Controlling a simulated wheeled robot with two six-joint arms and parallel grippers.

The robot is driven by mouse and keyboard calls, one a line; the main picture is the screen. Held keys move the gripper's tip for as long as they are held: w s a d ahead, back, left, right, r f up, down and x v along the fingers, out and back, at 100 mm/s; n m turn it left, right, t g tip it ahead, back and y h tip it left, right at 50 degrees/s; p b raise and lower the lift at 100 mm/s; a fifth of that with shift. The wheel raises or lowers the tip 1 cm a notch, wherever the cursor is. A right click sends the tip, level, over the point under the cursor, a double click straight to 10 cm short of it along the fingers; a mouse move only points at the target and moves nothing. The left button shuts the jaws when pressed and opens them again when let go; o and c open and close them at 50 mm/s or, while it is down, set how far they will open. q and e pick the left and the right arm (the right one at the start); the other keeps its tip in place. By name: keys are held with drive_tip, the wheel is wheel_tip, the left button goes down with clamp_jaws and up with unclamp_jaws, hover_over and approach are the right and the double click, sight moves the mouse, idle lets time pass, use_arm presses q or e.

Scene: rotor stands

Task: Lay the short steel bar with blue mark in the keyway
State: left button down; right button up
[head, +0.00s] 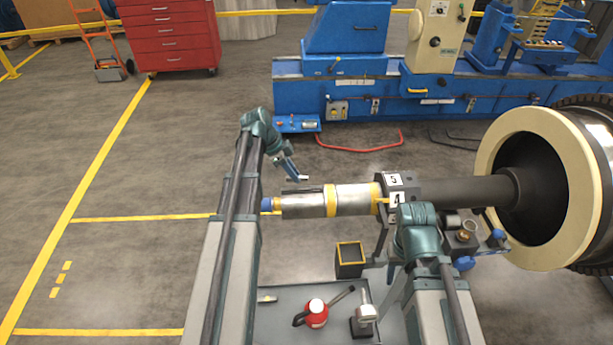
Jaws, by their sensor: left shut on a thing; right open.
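The shaft (308,203) lies level, its silver end with yellow bands pointing left. A dark narrow slot, seemingly the keyway (297,191), runs along its top near the left end. My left gripper (303,179) is shut on a small grey piece just above and behind this slot. The piece is probably the short steel bar; its blue mark cannot be told apart from the gripper's blue parts. A small gap seems to show between piece and shaft. My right arm is bent in front of the shaft's support; its open gripper is hard to make out among the blue and grey parts there.
A grey tray (277,327) below holds a red can (316,314) and a gauge-like tool (364,314). A black box with yellow rim (350,259) stands behind it. The large rotor (545,190) blocks the right. Floor left of the shaft is clear.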

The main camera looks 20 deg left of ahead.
use_arm(q)
drive_tip(key=shift+w+a+r, duration=0.2)
drive_tip(key=shift+a+r, duration=0.15)
drive_tip(key=shift+a, duration=0.3)
drive_tip(key=shift+f+b, duration=2.85)
drive_tip(key=shift+f, duration=0.05)
drive_tip(key=shift+f+b, duration=0.8)
drive_tip(key=shift+f, duration=0.05)
drive_tip(key=shift+r, duration=0.2)
drive_tip(key=c, duration=0.7)
unclamp_jaws()
